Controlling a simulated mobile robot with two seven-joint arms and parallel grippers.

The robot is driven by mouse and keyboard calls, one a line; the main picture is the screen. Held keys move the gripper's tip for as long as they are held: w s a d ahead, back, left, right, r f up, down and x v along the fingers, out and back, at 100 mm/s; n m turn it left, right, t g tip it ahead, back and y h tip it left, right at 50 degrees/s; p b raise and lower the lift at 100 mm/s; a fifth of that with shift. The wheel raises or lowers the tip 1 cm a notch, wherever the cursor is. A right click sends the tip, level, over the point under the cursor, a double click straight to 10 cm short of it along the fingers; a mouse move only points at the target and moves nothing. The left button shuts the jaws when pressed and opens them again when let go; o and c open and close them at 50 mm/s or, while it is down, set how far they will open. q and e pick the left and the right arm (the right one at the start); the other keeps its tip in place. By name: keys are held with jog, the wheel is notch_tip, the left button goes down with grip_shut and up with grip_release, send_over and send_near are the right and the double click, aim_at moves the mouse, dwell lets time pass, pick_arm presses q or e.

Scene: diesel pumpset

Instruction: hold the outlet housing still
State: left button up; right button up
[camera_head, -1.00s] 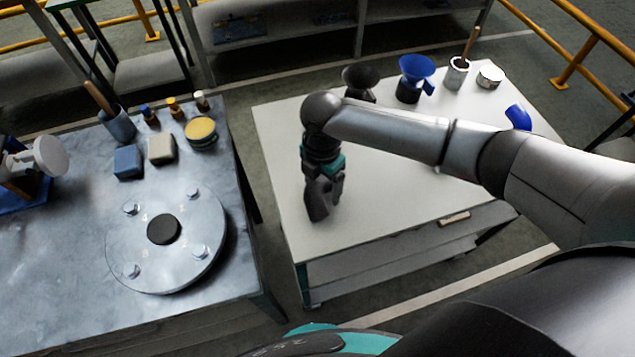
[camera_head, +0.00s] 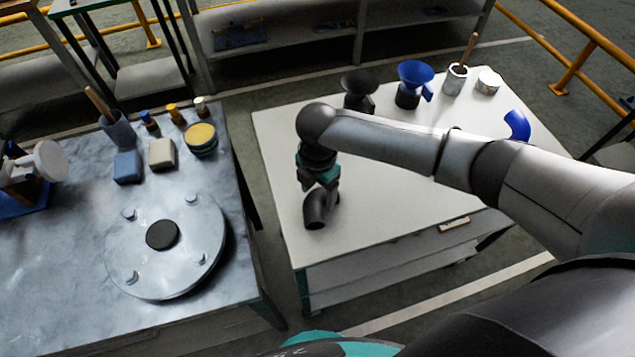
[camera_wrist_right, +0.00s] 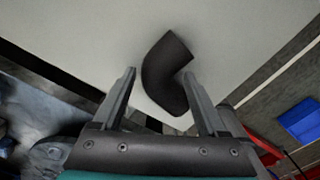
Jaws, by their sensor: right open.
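A dark grey elbow-shaped pipe piece, which looks like the outlet housing (camera_head: 315,209), is at the near left part of the white table. It also shows in the right wrist view (camera_wrist_right: 166,78). My right gripper (camera_head: 323,190) points down at it from above. In the right wrist view my right gripper (camera_wrist_right: 160,76) is open, with the elbow between its fingers. The right finger overlaps the elbow's edge, and the left finger is apart from it. I cannot tell whether anything touches. My left gripper is not in view.
The white table (camera_head: 385,205) is clear around the elbow. At its back are a black funnel (camera_head: 359,88), a blue funnel (camera_head: 414,78) and a blue elbow (camera_head: 517,125). A metal table at left bears a round flange (camera_head: 190,253) and small blocks.

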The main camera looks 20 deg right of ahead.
jog(key=shift+s+a+p, duration=0.3)
jog(key=shift+a, duration=0.5)
jog(key=shift+s+a+p, duration=0.2)
jog(key=shift+a+p, duration=0.2)
jog(key=shift+a, duration=0.05)
dwell(0.4)
grip_shut()
dwell(0.5)
jog(key=shift+w+d+b, duration=0.3)
jog(key=shift+w+b, duration=0.1)
jog(key=shift+w, duration=0.5)
jog(key=shift+w+d+b, duration=0.3)
jog(key=shift+w+b, duration=0.05)
jog(key=shift+w, duration=0.5)
